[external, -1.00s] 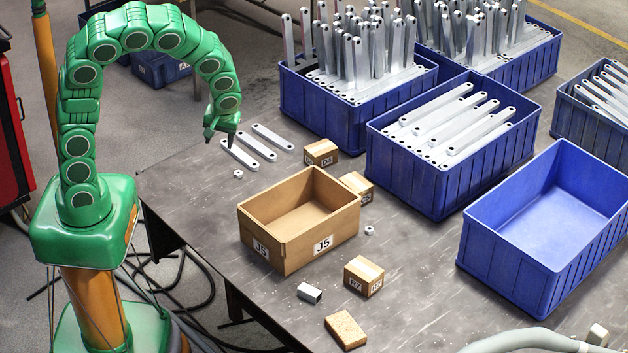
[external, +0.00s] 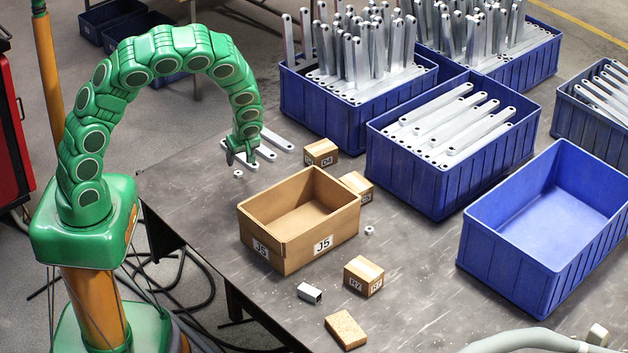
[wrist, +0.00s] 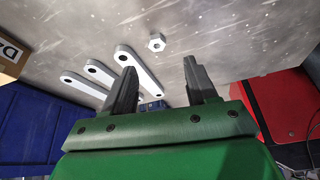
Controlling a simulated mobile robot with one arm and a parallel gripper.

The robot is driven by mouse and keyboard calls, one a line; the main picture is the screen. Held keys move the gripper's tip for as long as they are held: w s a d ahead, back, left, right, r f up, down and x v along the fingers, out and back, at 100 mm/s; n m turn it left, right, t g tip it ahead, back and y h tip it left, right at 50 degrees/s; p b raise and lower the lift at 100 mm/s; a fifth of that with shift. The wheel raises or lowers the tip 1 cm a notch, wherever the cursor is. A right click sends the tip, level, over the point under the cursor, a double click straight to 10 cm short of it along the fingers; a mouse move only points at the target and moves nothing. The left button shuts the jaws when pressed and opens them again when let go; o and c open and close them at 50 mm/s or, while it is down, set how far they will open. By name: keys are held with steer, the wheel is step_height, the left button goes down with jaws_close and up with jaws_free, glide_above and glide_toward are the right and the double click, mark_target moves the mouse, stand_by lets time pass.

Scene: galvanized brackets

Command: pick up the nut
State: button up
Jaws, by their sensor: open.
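A small grey nut (external: 238,173) lies on the table just in front of the flat metal brackets. In the wrist view the hexagonal nut (wrist: 157,42) lies flat with its hole showing, beyond my fingertips. A second small ring-like nut (external: 369,231) lies right of the cardboard box. My gripper (external: 241,160) is above the table near the first nut and the brackets, apart from the nut. In the wrist view my gripper (wrist: 161,72) has its two dark fingers spread with nothing between them.
Three flat brackets (external: 268,151) lie beside the nut. The open cardboard box (external: 322,246) stands close in front, with small cartons (external: 320,152) behind it. Blue crates (external: 322,112) of metal bars stand at the back. A metal piece (external: 309,292) and a tan block (external: 346,331) lie in front.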

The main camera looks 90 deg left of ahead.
mark_target(246, 174)
steer(key=shift+w+x, duration=0.15)
steer(key=shift+x, duration=1.8)
steer(key=shift+w+x, duration=0.15)
steer(key=shift+x, duration=1.8)
jaws_close()
